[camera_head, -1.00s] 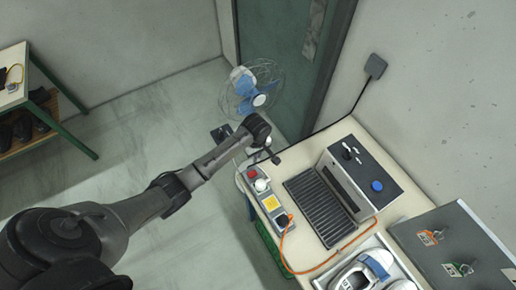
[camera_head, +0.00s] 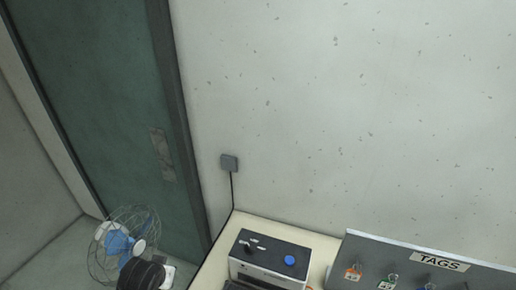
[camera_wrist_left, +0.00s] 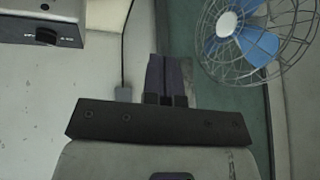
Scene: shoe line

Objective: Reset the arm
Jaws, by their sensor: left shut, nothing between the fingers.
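My left gripper (camera_wrist_left: 170,78) shows in the left wrist view with its two fingers together and nothing between them. It points toward the wall and door side, with the fan to its right and the machine to its upper left. In the head view only a dark rounded part of my left arm shows at the bottom left, in front of the fan; the gripper's fingers cannot be made out there. My right gripper is in neither view.
A blue-bladed fan (camera_head: 118,243) stands by the green door (camera_head: 100,100). A control box with a blue button (camera_head: 268,262) sits on the table (camera_head: 240,222). A grey board labelled TAGS (camera_head: 385,250) holds several tags. A wall socket (camera_head: 229,162) has a black cable.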

